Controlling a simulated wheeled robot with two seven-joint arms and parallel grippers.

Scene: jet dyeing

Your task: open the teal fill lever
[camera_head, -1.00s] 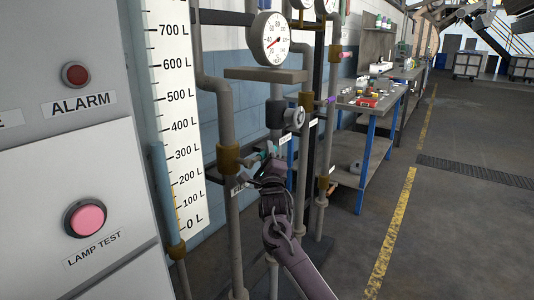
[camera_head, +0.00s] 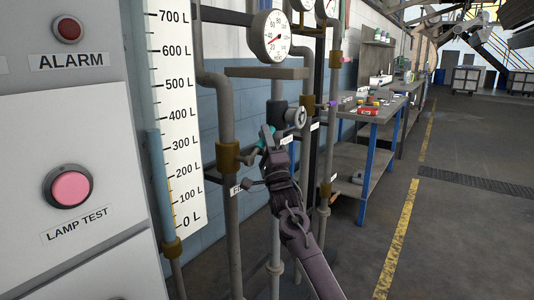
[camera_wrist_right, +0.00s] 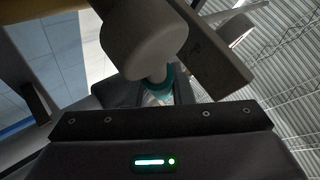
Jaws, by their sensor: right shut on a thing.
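The teal fill lever (camera_head: 262,142) shows in the head view on the pipe with the brass fitting (camera_head: 228,157), just right of the level scale. My right gripper (camera_head: 268,136) is at the lever, shut on it, with the forearm coming up from the bottom. In the right wrist view a bit of the teal lever (camera_wrist_right: 161,80) shows between the fingers, below a rounded grey part. The fingers partly hide the lever. My left gripper is not in view.
A white level scale (camera_head: 175,110) and a panel with a pink lamp test button (camera_head: 68,187) stand to the left. A pressure gauge (camera_head: 270,38) hangs above. A blue-legged workbench (camera_head: 372,112) stands behind right. The floor at right is clear.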

